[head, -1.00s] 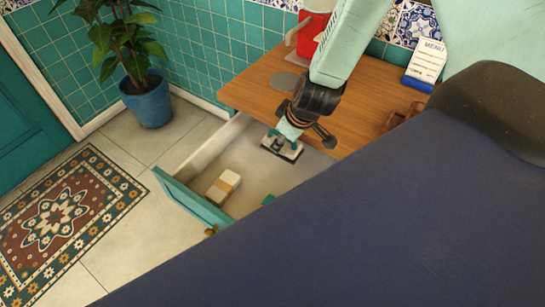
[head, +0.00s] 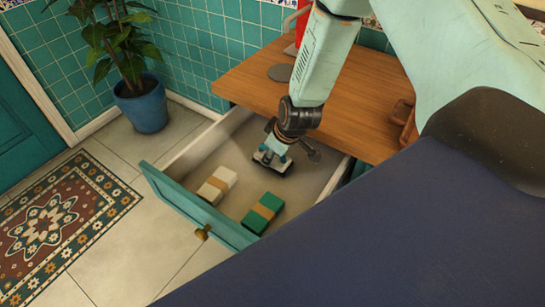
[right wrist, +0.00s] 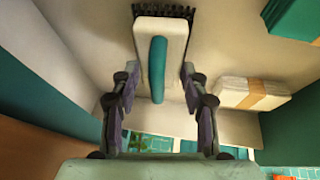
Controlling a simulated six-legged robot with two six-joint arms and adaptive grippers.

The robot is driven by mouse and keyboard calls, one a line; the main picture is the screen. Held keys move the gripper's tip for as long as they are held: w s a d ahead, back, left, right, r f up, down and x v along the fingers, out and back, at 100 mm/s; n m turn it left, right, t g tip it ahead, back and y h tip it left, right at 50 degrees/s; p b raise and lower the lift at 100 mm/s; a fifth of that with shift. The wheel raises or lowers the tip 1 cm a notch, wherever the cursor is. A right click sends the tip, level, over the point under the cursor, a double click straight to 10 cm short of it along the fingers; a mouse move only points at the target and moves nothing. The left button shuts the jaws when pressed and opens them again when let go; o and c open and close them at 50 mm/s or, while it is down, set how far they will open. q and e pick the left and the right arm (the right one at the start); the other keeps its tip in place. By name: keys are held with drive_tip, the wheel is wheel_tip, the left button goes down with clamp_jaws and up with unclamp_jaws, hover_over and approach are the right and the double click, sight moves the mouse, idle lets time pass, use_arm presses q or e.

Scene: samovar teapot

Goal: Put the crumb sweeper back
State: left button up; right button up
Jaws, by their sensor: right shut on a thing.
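The crumb sweeper (head: 268,163) has a pale body, a teal handle and dark bristles; it shows closer in the right wrist view (right wrist: 175,50). My right gripper (head: 279,150) is shut on it, with fingers on both sides of the body in the wrist view. The gripper points down into the open drawer (head: 190,207), near the drawer's back, by the counter's front edge. I cannot tell whether the sweeper touches the drawer floor. My left gripper is not in view.
In the drawer lie a white banded bundle (head: 216,185) and a green banded bundle (head: 262,212), both in front of the sweeper. The wooden counter (head: 350,90) is above the drawer. A potted plant (head: 141,103) stands on the floor at the left.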

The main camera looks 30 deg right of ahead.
drive_tip(key=shift+b+x, duration=0.35)
drive_tip(key=shift+x, duration=0.4)
drive_tip(key=shift+s+d, duration=0.1)
drive_tip(key=shift+s, duration=0.05)
drive_tip(key=shift+r, duration=0.1)
drive_tip(key=o, duration=1.3)
drive_tip(key=shift+o, duration=0.2)
